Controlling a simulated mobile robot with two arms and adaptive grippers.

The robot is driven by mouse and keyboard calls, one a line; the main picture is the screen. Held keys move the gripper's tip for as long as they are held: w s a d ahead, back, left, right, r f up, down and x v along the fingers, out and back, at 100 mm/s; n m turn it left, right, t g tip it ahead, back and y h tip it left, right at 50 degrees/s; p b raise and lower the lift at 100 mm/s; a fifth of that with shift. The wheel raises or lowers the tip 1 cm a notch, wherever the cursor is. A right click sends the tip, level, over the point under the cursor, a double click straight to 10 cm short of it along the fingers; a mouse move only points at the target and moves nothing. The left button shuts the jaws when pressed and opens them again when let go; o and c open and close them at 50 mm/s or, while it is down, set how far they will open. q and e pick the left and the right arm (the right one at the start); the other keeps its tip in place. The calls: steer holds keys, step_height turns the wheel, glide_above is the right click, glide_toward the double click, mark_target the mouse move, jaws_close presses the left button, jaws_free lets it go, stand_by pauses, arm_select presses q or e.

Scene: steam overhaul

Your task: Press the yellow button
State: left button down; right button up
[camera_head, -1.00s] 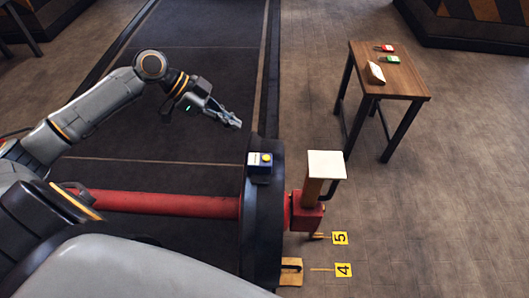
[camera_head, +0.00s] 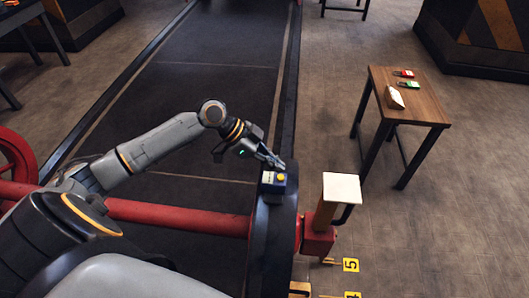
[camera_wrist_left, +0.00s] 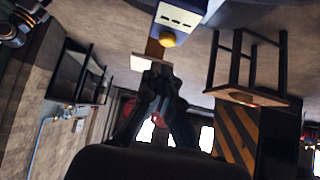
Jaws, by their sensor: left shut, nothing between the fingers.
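Whether the fingertips touch the button cannot be told. My right gripper is not in view.
A red shaft (camera_head: 180,216) runs to the wheel. A post with a white square top (camera_head: 341,187) stands to the right of it. A wooden table (camera_head: 418,97) with red and green items stands farther right. The floor between is clear.

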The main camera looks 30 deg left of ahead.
mark_target(277, 179)
arm_select(q)
steer(key=shift+f, duration=1.3)
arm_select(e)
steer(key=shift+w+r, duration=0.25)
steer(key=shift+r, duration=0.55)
arm_select(q)
steer(key=shift+s+f, duration=0.1)
steer(key=shift+f, duration=0.05)
steer(key=shift+f+b, duration=0.35)
steer(key=shift+f, duration=0.4)
steer(key=shift+s, duration=0.15)
steer(key=shift+s+f, duration=0.1)
steer(key=shift+f, duration=0.1)
steer(key=v, duration=0.8)
steer(key=shift+w+r, duration=0.25)
steer(key=shift+r, duration=0.45)
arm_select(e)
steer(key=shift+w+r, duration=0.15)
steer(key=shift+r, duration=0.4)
